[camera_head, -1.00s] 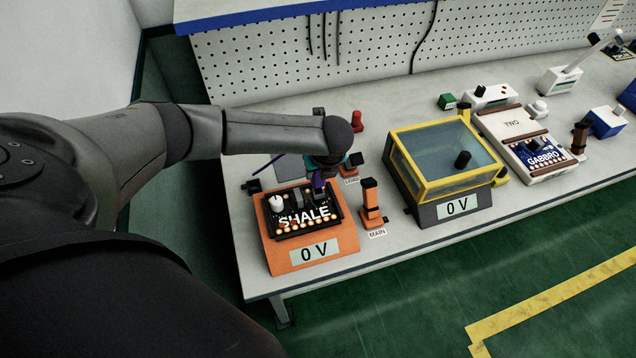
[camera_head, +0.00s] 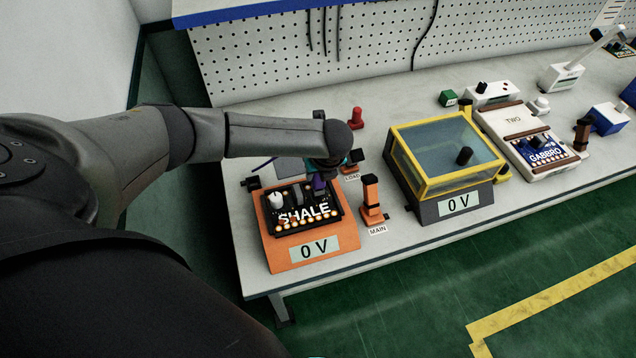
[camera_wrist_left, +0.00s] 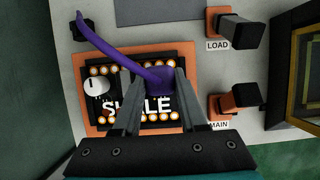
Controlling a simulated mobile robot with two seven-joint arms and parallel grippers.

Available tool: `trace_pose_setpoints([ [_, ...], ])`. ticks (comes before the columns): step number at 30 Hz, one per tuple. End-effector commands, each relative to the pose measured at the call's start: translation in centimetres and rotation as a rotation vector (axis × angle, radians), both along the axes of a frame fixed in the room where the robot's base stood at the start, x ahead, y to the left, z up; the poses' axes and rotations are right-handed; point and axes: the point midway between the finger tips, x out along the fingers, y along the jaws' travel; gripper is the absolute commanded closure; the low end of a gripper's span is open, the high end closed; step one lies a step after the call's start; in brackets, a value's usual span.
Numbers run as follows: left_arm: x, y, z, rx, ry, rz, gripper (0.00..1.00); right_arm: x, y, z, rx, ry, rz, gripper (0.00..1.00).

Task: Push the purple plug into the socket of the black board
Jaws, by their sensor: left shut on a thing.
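The black board (camera_head: 277,220) marked SHALE sits on an orange stand with a 0 V display. It also shows in the left wrist view (camera_wrist_left: 100,98). My left gripper (camera_head: 322,182) is over the board's right part. In the left wrist view my left gripper (camera_wrist_left: 157,85) is shut on the purple plug (camera_wrist_left: 160,84), whose purple cable runs to the upper left. The purple plug (camera_head: 318,183) shows only partly in the head view, close above or at the board. The socket is hidden under the plug, so I cannot tell whether it is seated. My right gripper is not in view.
An orange MAIN switch (camera_head: 371,196) and a LOAD switch (camera_head: 352,163) stand right of the board. A yellow-framed clear cover (camera_head: 427,190) stands further right, with a white unit (camera_head: 528,150) holding the GABBRO board beyond. A red knob (camera_head: 356,118) stands behind.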

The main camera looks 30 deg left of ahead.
Motion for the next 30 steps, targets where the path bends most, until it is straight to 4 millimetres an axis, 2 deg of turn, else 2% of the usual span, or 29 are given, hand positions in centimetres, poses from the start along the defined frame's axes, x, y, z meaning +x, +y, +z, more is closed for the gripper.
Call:
trace_pose_setpoints([
  [26, -0.08, -0.03, -0.77, 0.000, 0.002, -0.001, 1.00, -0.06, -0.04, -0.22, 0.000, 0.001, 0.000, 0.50],
  [27, -0.10, -0.03, -0.79, -0.001, 0.002, -0.001, 0.55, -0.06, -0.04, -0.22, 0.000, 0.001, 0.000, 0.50],
  [30, -0.09, -0.03, -0.76, -0.001, 0.002, -0.001, 0.44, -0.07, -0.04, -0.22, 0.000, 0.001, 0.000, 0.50],
])
